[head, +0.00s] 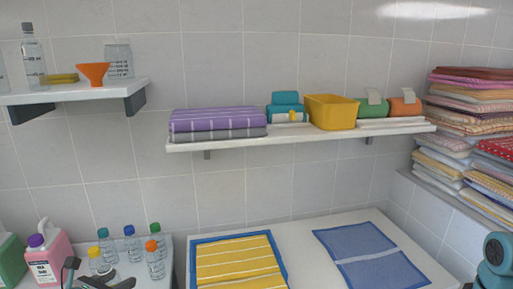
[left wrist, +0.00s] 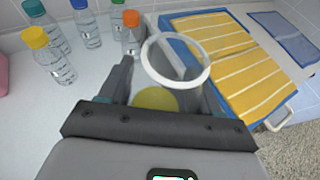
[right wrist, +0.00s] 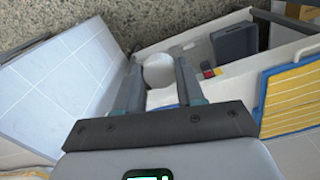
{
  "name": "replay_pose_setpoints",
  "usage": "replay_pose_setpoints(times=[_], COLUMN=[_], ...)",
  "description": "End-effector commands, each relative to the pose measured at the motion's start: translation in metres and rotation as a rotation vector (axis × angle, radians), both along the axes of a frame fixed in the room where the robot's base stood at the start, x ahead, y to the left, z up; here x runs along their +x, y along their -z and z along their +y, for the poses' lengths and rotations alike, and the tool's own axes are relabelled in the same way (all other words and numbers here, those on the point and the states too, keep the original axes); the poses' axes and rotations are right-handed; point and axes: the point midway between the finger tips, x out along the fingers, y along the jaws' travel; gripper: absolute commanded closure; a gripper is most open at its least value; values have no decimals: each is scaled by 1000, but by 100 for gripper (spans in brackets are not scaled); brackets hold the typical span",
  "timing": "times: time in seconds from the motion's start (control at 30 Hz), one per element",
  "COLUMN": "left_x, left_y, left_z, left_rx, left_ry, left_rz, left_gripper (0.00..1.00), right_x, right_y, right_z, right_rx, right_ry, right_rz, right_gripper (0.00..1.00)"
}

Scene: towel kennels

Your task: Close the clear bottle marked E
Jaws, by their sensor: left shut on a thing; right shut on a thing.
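Several clear bottles stand on the white counter at lower left in the head view. They include ones with a blue cap (head: 129,244), a green cap (head: 155,240), an orange cap (head: 154,262) and a yellow cap (head: 95,258). In the left wrist view the yellow-capped bottle (left wrist: 50,58) stands left of my fingers. No letter E is readable. My left gripper (head: 106,280) is shut on a yellow round thing (left wrist: 155,98), mostly hidden between the fingers. A pale ring (left wrist: 150,62) shows just beyond it. My right gripper (right wrist: 160,75) is shut on a white rounded thing (right wrist: 158,68), low beside the counter.
A pink jug (head: 50,258) stands left of the bottles. A yellow striped towel (head: 238,262) and a blue towel (head: 370,255) lie right. The upper left shelf (head: 75,94) holds an orange funnel (head: 94,73) and clear containers. Folded towels fill the right side.

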Motion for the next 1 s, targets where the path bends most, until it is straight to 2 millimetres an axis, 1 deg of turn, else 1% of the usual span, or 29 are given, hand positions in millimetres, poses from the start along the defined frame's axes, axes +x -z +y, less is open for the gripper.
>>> replay_pose_setpoints(times=[0.03, 0.17, 0.2, 0.3, 0.4, 0.5, 0.67, 0.7, 0.87, 0.97, 1.0], left_x=[-10, -39, -48, -66, -81, -93, -109, -108, -107, -107, -107], left_y=[10, 38, 46, 62, 76, 87, 102, 101, 101, 101, 101], left_z=[-18, -74, -91, -126, -154, -177, -208, -206, -205, -204, -204], left_rx=[-7, -9, -9, -6, -6, -5, -5, -1, -1, -1, -1], left_ry=[57, 254, 314, 440, 538, 619, 729, 721, 718, 717, 717], left_rz=[5, 7, 6, 4, 4, 3, 3, 1, 1, 1, 2], left_gripper=[90, 90, 90, 90, 90, 90, 90, 90, 90, 90, 90], right_x=[0, -1, -2, -2, -3, -4, -4, 1, 14, 21, 23], right_y=[0, 0, 0, 0, 0, 0, 0, 7, 30, 47, 54], right_z=[0, 0, 0, 0, 0, 0, 0, 10, 44, 72, 84], right_rx=[0, 0, 0, 0, 0, 0, 0, 1, -2, -2, -2], right_ry=[0, 0, 0, 0, 0, 0, 0, 0, 16, 28, 34], right_rz=[0, 0, 0, 0, 0, 0, 0, 3, 4, 4, 5], right_gripper=[90, 90, 90, 90, 90, 90, 90, 90, 90, 90, 90])
